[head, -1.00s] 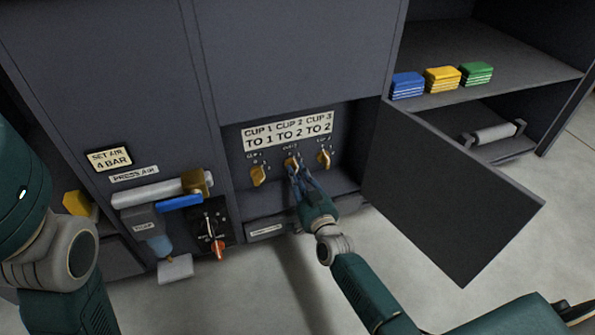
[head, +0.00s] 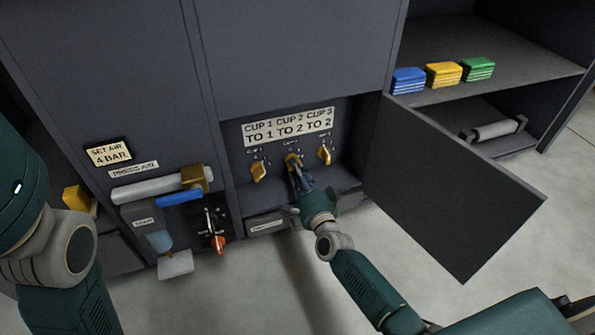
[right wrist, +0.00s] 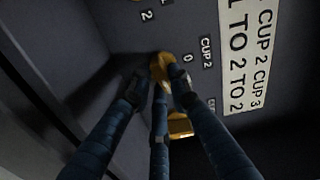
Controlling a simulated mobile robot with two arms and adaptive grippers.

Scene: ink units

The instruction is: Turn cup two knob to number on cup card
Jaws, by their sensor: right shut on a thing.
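The cup card (head: 289,125) is a white label above the knobs and reads CUP 1 TO 1, CUP 2 TO 2, CUP 3 TO 2. Below it are three yellow knobs: the cup 1 knob (head: 258,171), the cup 2 knob (head: 291,160) and the cup 3 knob (head: 324,155). My right gripper (head: 297,174) is shut on the cup 2 knob. The right wrist view shows its fingers around the cup 2 knob (right wrist: 161,66), with marks 0 and 2 visible near it. The fingers hide part of the knob, so its exact pointing is unclear. My left gripper is out of view.
An open dark door (head: 455,195) stands right of the knob recess. A black panel with a red-tipped lever (head: 219,244) and a white-and-blue press part (head: 158,188) are to the left. Blue, yellow and green stacks (head: 443,75) lie on the right shelf.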

